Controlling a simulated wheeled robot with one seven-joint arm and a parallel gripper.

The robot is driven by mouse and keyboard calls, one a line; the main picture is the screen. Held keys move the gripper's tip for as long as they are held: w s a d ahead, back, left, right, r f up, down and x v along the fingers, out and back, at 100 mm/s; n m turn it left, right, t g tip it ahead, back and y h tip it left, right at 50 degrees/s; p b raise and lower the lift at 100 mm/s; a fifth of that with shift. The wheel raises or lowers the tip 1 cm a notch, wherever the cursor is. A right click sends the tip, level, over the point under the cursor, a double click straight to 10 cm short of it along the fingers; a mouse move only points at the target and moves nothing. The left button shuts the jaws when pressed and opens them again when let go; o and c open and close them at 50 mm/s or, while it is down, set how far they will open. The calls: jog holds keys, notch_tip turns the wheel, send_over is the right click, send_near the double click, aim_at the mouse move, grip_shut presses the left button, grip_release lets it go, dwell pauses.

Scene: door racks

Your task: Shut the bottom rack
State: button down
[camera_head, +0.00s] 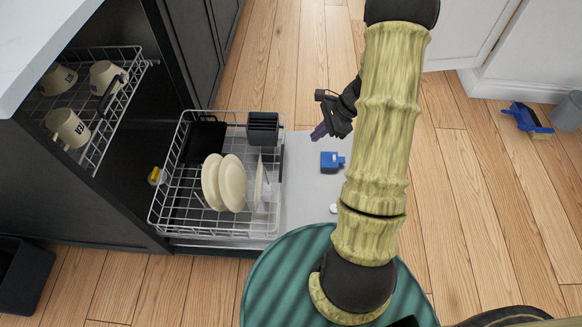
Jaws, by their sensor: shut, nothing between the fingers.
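The bottom rack (172,205) is a white wire basket. It is pulled out of the dark dishwasher onto the lowered door (310,185). It holds white plates (225,183), a black cutlery basket (263,128) and a dark item at the back left. A dark handle shows on its right side. My gripper (318,132) is shut and empty. It hangs over the door, to the right of the rack and apart from it in the picture. My arm hides the door's right part.
The upper rack (95,140) with several mugs is also partly out, above left. A blue item (332,161) and a small white one (334,209) lie on the door. A blue dustpan (526,118) and a grey bin (568,110) stand far right. Wooden floor is open at the right.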

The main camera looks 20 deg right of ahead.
jog(key=w+d+f+m+t+b, duration=0.1)
jog(key=d+f+m+b, duration=0.2)
jog(key=f, duration=0.6)
jog(key=shift+w+y+b, duration=0.35)
jog(key=shift+y+b, duration=0.05)
jog(key=shift+b, duration=0.55)
jog(key=shift+f, duration=0.15)
jog(key=w+a+r+b+x, duration=0.1)
jog(key=a+b+x, duration=0.1)
jog(key=b+x, duration=0.6)
jog(key=x, duration=0.4)
jog(key=shift+a, duration=0.15)
jog(key=shift+w+a, duration=0.1)
jog(key=shift+w, duration=0.05)
